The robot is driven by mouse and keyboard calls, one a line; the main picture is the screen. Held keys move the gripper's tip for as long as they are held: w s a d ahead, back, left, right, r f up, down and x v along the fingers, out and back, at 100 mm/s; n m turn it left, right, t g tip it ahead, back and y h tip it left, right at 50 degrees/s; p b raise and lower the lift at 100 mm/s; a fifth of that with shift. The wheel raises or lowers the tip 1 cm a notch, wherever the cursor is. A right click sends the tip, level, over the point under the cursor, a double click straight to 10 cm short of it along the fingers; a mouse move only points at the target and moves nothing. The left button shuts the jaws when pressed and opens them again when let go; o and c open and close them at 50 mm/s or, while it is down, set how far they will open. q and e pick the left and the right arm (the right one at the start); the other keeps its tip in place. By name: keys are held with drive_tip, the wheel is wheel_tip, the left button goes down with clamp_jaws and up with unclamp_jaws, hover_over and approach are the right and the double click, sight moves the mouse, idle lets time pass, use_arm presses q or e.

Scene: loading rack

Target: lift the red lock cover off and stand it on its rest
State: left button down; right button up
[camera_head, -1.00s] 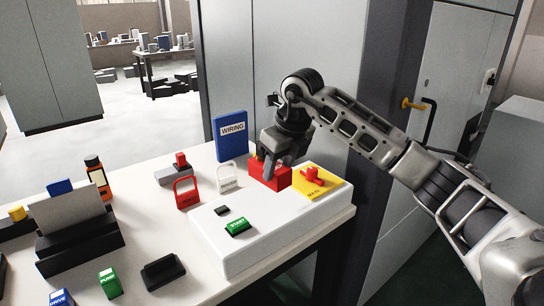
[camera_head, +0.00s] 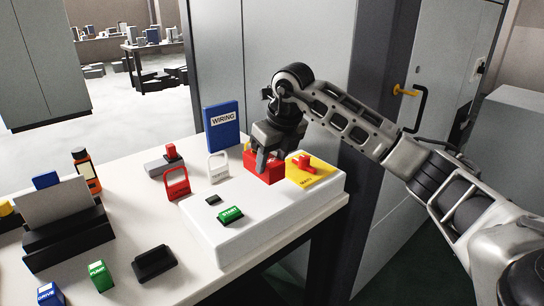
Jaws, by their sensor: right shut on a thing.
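The red lock cover (camera_head: 268,173) is a boxy red block on the white panel box (camera_head: 285,223), beside a yellow plate (camera_head: 312,173) with a red handle. My right gripper (camera_head: 264,160) reaches down from above and is shut on the cover. Its fingers hide part of the cover's top. I cannot tell whether the cover's underside touches the panel. My left gripper is not in view. I cannot tell for certain which object is the cover's rest.
A blue WIRING binder (camera_head: 222,128) stands behind the panel. Red (camera_head: 177,184) and white (camera_head: 218,168) tags, a green START button (camera_head: 230,215), a grey block with a red top (camera_head: 163,164) and a black tray (camera_head: 154,263) are nearby. The table's front middle has clear room.

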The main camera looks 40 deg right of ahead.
drive_tip(key=shift+f+b, duration=0.4)
drive_tip(key=shift+f, duration=0.35)
use_arm(q)
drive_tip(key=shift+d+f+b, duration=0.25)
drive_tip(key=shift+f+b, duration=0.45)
drive_tip(key=shift+b, duration=0.25)
use_arm(e)
drive_tip(key=shift+f, duration=1.55)
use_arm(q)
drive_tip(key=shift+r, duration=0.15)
use_arm(e)
drive_tip(key=o, duration=1.2)
drive_tip(key=shift+c, duration=0.2)
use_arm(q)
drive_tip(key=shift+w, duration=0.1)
use_arm(e)
drive_tip(key=shift+r, duration=0.1)
use_arm(q)
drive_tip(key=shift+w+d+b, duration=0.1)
drive_tip(key=shift+b, duration=0.2)
use_arm(e)
drive_tip(key=v, duration=1.6)
